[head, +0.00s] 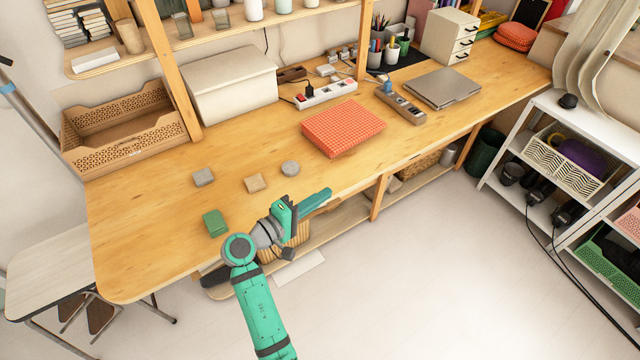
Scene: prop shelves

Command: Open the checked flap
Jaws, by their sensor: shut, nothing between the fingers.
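The checked flap (343,127) is a flat, red-orange panel with a fine grid pattern. It lies level on the wooden bench in the head view, a little right of the middle. I see no gap under it, and its hinge side cannot be made out. My gripper (322,197) is at the bench's front edge, below and slightly left of the flap in the picture. It is shut and empty, points right, and is apart from the flap.
On the wooden bench (130,230), a green block (214,222), a grey block (203,177), a tan block (255,183) and a round grey piece (290,168) lie left of the flap. A power strip (325,94) is behind it; a closed laptop (443,87) is right.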

